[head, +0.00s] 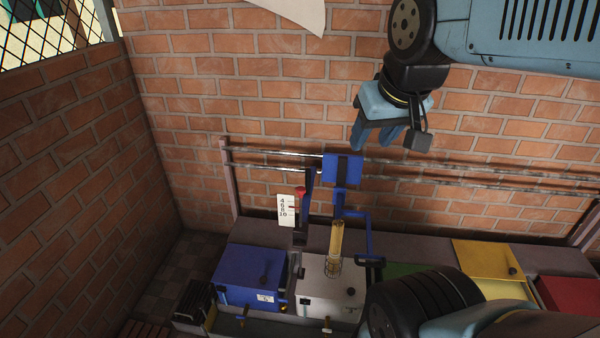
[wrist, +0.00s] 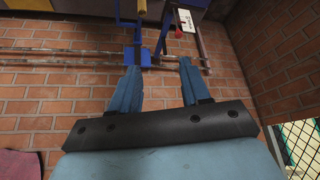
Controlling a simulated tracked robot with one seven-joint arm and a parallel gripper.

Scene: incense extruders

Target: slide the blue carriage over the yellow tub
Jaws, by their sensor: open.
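The blue carriage (head: 330,170) rides on two horizontal metal rails in front of the brick wall, above the white tub (head: 318,292). A blue frame with a brass-coloured cylinder (head: 336,240) hangs below it. The yellow tub (head: 482,258) stands farther right, past the green tub. My gripper (head: 373,143) is open and empty, just above and right of the carriage in the head view. In the wrist view my gripper (wrist: 158,68) has its fingers spread, with the carriage (wrist: 138,54) beyond them, nearer the left fingertip. Contact cannot be told.
A blue tub (head: 250,270) is left of the white one, a green tub (head: 400,269) is right, and a red tub (head: 570,295) is at far right. A numbered scale (head: 286,210) and red-topped lever (head: 301,193) sit left of the carriage. The rails (head: 480,178) are clear rightward.

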